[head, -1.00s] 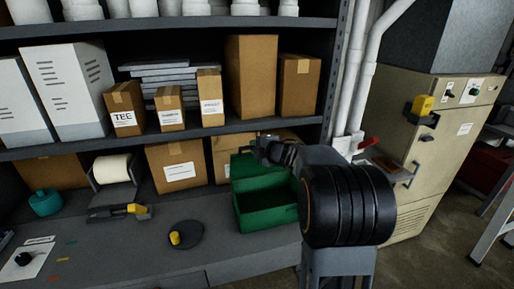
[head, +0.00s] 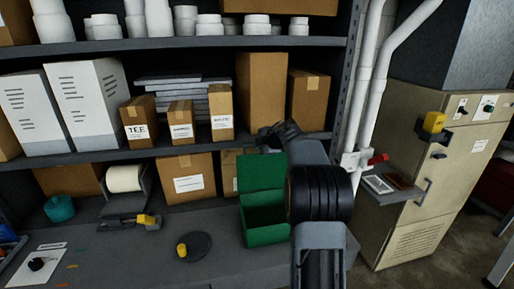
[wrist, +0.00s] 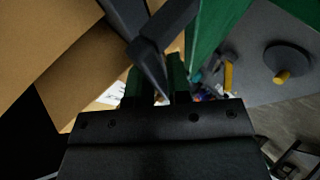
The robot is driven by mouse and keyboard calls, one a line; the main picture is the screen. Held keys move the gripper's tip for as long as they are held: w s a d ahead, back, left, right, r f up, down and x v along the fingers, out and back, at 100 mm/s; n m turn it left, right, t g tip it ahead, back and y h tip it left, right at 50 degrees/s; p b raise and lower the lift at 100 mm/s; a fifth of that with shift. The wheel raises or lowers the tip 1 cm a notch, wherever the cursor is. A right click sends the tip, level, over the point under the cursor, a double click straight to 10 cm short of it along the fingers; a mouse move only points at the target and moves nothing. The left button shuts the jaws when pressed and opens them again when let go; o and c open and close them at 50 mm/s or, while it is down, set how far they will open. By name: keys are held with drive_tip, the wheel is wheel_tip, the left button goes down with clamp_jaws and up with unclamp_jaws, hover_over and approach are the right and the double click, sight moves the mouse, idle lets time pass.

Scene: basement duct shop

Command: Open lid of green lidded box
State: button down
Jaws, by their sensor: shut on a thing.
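The green lidded box (head: 265,237) stands on the bench under the shelf, in the middle of the head view. Its lid (head: 262,175) is raised and stands up at the back of the box, so the box's inside shows. My gripper (head: 270,137) is at the lid's upper edge and shut on the lid. In the wrist view the lid also shows as a green panel (wrist: 217,28) beside my fingers (wrist: 155,85). The exact contact is hard to make out there. My arm covers the right of the box.
Cardboard boxes (head: 185,178) stand close behind and left of the green box, with more on the shelf (head: 150,155) above. A dark disc with a yellow knob (head: 194,246) lies to the left on the bench. A beige cabinet (head: 425,190) stands at right.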

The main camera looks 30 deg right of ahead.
drive_tip(key=shift+a+r, duration=0.1)
drive_tip(key=shift+r, duration=0.15)
drive_tip(key=c, duration=1.2)
unclamp_jaws()
drive_tip(key=shift+o, duration=0.2)
drive_tip(key=shift+f, duration=0.1)
drive_tip(key=b+v, duration=0.2)
drive_tip(key=v, duration=1.2)
drive_tip(key=shift+w+a, duration=0.1)
